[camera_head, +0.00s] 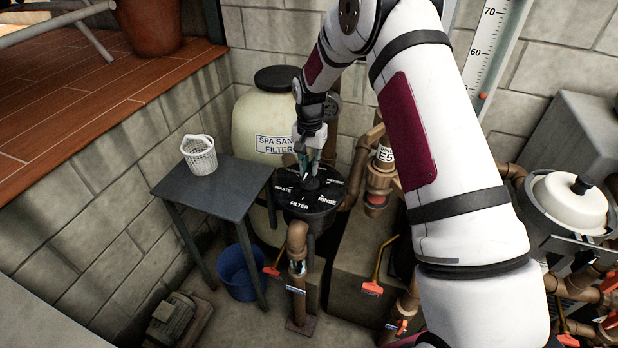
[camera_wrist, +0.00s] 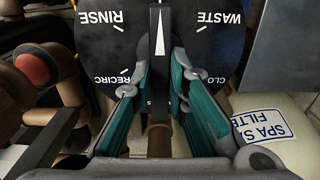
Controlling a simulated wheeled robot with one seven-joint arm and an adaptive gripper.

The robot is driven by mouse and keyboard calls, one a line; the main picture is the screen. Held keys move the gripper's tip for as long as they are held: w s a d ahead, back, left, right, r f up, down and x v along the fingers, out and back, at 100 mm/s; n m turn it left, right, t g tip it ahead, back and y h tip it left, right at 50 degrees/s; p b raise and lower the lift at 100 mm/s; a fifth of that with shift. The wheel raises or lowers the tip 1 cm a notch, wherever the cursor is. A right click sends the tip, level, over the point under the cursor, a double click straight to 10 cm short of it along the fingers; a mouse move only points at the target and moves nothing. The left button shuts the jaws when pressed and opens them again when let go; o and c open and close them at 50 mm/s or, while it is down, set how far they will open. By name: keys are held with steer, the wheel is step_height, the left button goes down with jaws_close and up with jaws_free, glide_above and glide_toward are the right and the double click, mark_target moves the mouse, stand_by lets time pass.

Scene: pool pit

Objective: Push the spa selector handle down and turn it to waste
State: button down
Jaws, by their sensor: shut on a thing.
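The spa selector valve is a black round plate (camera_head: 300,207) with white labels, below the spa sand filter's front. WASTE is on its left, FILTER at the front and RINSE on the right in the head view. The dark selector handle (camera_wrist: 160,55) carries a white pointer. In the wrist view the pointer aims up, between RINSE and WASTE, on the side where the head view shows FILTER. My gripper (camera_wrist: 160,80) is shut on the handle, with a teal finger on each side. In the head view my gripper (camera_head: 311,176) reaches down onto the valve centre. I cannot tell whether the handle is pressed down.
A grey table (camera_head: 222,187) with a white basket (camera_head: 199,156) stands left of the valve. A blue bucket (camera_head: 238,272) is below it. Brown pipes (camera_head: 297,242) with orange-handled valves stand in front and to the right. The cream filter tank (camera_head: 262,120) is close behind.

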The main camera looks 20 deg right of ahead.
steer(key=shift+f, duration=0.55)
steer(key=m+b, duration=0.1)
steer(key=m, duration=0.5)
steer(key=m+b, duration=0.1)
steer(key=m, duration=0.5)
steer(key=c, duration=1.4)
jaws_free()
steer(key=shift+c, duration=0.2)
steer(key=shift+r, duration=0.2)
steer(key=shift+r, duration=3.4)
